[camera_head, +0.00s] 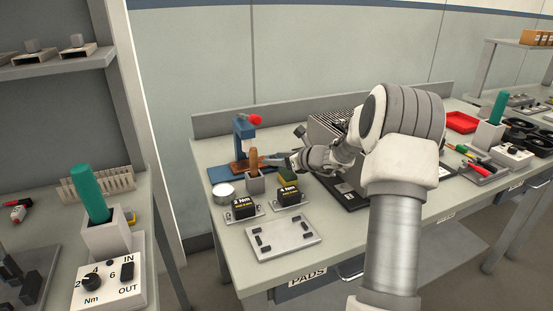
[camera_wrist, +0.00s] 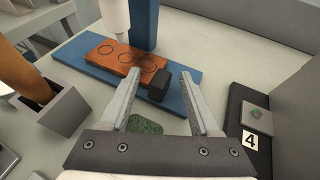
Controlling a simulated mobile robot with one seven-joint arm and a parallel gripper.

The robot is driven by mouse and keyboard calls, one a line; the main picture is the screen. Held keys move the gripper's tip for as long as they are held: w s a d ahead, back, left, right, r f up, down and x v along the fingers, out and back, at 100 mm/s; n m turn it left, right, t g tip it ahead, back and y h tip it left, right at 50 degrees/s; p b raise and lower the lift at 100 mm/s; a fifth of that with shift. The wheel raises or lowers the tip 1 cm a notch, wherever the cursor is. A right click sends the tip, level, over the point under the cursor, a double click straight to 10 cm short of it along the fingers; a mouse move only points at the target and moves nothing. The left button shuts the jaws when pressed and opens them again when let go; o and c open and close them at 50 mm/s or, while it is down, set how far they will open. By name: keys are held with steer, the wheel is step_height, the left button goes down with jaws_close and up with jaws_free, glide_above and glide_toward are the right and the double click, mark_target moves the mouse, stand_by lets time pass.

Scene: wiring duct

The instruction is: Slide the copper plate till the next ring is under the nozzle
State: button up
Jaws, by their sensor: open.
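The copper plate (camera_wrist: 125,57) lies on the blue base (camera_wrist: 180,92) of a dispensing stand, with dark rings marked along its top. The whitish nozzle (camera_wrist: 115,14) comes down over the plate at its far edge; its tip is close to the rings, but I cannot tell which ring it is over. A black block (camera_wrist: 159,86) sits at the plate's near right end. My gripper (camera_wrist: 160,77) is open, its fingers either side of the block, with gaps showing. In the head view the copper plate (camera_head: 238,167) is partly hidden behind a wooden handle.
The wooden handle (camera_head: 253,160) stands in a grey holder (camera_head: 255,184), close left of my gripper. A green pad (camera_wrist: 146,126) lies below the fingers. A black tray marked 4 (camera_wrist: 249,141) is at the right. A white round dish (camera_head: 223,190) stands in front of the base.

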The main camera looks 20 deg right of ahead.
steer(key=p+v, duration=0.3)
steer(key=v, duration=1.4)
steer(key=shift+s+d+r, duration=0.15)
